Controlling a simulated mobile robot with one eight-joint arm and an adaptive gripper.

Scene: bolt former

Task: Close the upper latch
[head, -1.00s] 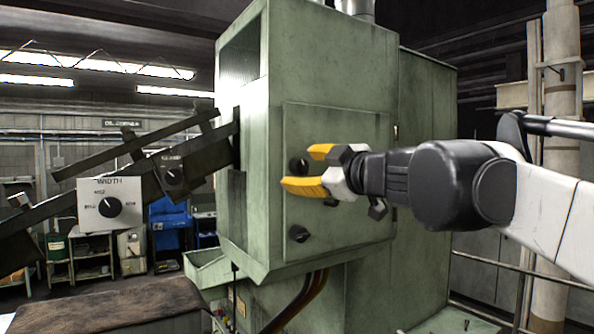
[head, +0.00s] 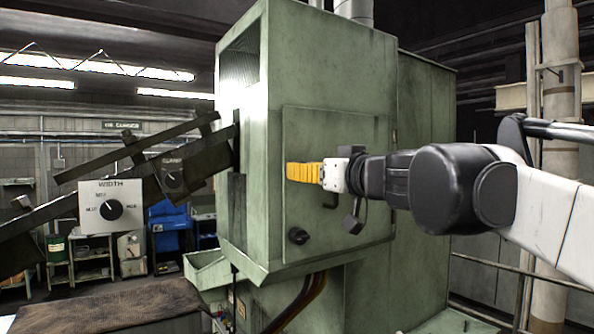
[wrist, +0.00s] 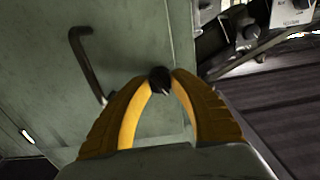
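A green machine cabinet carries a door (head: 345,125). My gripper (head: 291,172) is level with the upper part of this door in the head view and covers the spot of the upper latch. In the wrist view, the upper latch (wrist: 160,79) is a small dark knob between the yellow fingertips (wrist: 161,80). The tips close in on both sides of it and seem to touch it. The lower latch (head: 298,235), a dark knob, is below my gripper and free.
A bent dark door handle (wrist: 88,62) stands out from the door beside the fingers in the wrist view. A sloping dark conveyor (head: 75,200) with a WIDTH dial box (head: 110,207) is left of the cabinet. A brown-topped surface (head: 110,305) is at the lower left.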

